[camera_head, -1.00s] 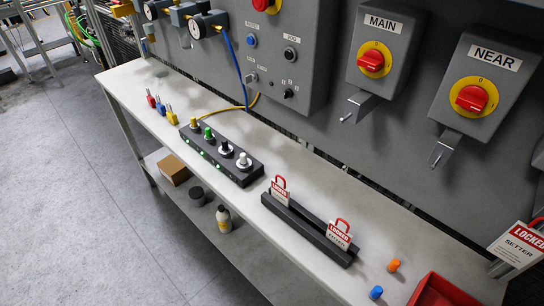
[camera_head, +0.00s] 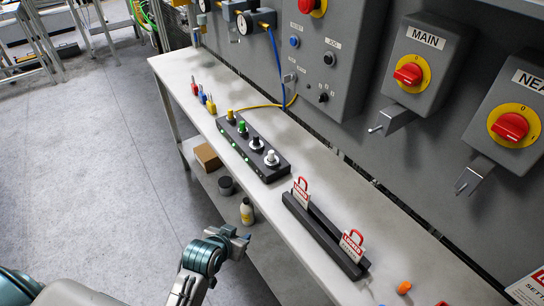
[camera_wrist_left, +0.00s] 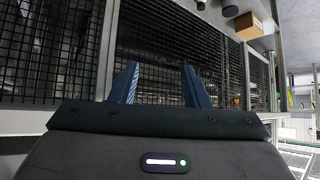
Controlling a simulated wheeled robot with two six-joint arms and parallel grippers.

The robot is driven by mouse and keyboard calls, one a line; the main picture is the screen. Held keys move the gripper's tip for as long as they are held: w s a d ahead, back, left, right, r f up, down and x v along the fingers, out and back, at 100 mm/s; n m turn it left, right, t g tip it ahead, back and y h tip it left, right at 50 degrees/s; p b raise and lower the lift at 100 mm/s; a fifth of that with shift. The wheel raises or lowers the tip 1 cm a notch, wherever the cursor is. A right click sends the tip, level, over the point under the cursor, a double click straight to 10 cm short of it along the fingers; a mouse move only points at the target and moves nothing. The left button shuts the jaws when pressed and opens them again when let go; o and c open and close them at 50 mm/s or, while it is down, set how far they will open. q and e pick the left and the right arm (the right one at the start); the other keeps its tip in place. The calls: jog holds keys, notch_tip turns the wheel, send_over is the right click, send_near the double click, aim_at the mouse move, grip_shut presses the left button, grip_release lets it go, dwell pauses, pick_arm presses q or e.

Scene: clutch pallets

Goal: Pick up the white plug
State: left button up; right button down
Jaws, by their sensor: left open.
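The white plug (camera_head: 271,156) stands upright at the near right end of a black block (camera_head: 274,176) on the bench. Black (camera_head: 255,142), green (camera_head: 242,127) and yellow (camera_head: 230,115) plugs stand in a row beyond it. My left gripper (camera_head: 245,239) is low in front of the bench, apart from the plug. In the left wrist view its two blue fingers (camera_wrist_left: 161,86) are spread with nothing between them. The plug is not seen in the wrist view. My right gripper is not in view.
A black rack (camera_head: 322,233) with two red-and-white lock tags lies to the right on the bench (camera_head: 196,66). Small padlocks (camera_head: 203,97) stand at the far left. The grey panel (camera_head: 350,110) with switches rises behind.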

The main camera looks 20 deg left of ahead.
pick_arm(q)
notch_tip(320, 180, up, 8)
jog(key=w+t, duration=0.2)
jog(key=t, duration=0.4)
send_near(270, 156)
jog(key=shift+t+h, duration=0.3)
jog(key=shift+h, duration=0.1)
jog(key=x, duration=0.2)
jog(key=p+x, duration=0.1)
jog(key=x, duration=0.2)
jog(key=shift+w+a+r, duration=0.1)
jog(key=shift+w+r, duration=0.1)
jog(key=shift+w, duration=0.2)
jog(key=p+x, duration=0.1)
jog(key=x, duration=0.1)
jog(key=f+p+x, duration=0.1)
jog(key=p+x, duration=0.1)
jog(key=shift+w, duration=0.3)
jog(key=shift+w+f, duration=0.2)
jog(key=shift+w, duration=0.1)
jog(key=shift+s, duration=0.1)
jog(key=shift+c, duration=0.2)
